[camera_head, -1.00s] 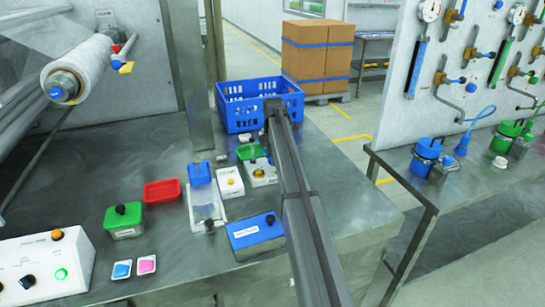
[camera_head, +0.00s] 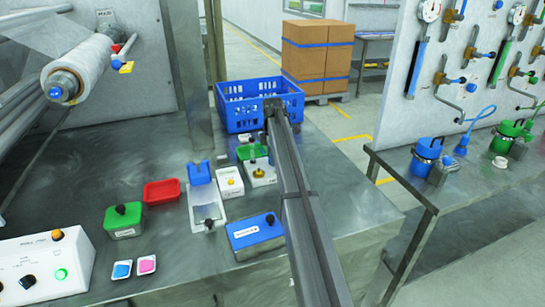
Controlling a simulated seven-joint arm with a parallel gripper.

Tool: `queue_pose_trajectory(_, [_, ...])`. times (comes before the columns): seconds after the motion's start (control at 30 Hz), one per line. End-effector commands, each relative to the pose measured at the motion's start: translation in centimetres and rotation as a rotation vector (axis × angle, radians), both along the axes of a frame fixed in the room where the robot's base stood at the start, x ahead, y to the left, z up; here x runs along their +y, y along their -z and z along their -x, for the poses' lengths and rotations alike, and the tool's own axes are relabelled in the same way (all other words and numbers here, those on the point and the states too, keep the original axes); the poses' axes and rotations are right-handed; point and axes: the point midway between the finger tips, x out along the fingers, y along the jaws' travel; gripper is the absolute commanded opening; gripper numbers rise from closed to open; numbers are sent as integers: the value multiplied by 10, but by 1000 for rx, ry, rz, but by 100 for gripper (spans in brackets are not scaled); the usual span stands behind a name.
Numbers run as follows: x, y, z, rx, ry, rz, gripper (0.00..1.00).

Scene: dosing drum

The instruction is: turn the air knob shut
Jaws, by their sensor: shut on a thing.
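My arm reaches in from the bottom and away over the table. Its far end with my gripper (camera_head: 272,108) is in front of the blue crate. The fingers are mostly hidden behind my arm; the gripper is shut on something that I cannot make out. I cannot pick out the air knob for certain. A small white box (camera_head: 262,182) with a brass knob (camera_head: 258,174) stands just left of my arm, partly covered by it. A dark knob (camera_head: 252,161) shows just behind the brass one.
A blue crate (camera_head: 232,93) stands behind. A blue box (camera_head: 250,235), a green box (camera_head: 122,222), a red tray (camera_head: 162,192) and a white control box (camera_head: 40,265) are on the table. Gauges and valves hang on the right wall panel (camera_head: 400,50).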

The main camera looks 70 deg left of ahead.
Motion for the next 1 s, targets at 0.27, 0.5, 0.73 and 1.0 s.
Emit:
queue_pose_trajectory(0.27, [0, 0, 0, -1, 263, -1, 5])
queue_pose_trajectory(0.5, [0, 0, 1, 0, 491, -1, 5])
queue_pose_trajectory(0.73, [0, 0, 1, 0, 709, 0, 5])
queue_pose_trajectory(1.0, [0, 0, 1, -1, 966, 0, 5])
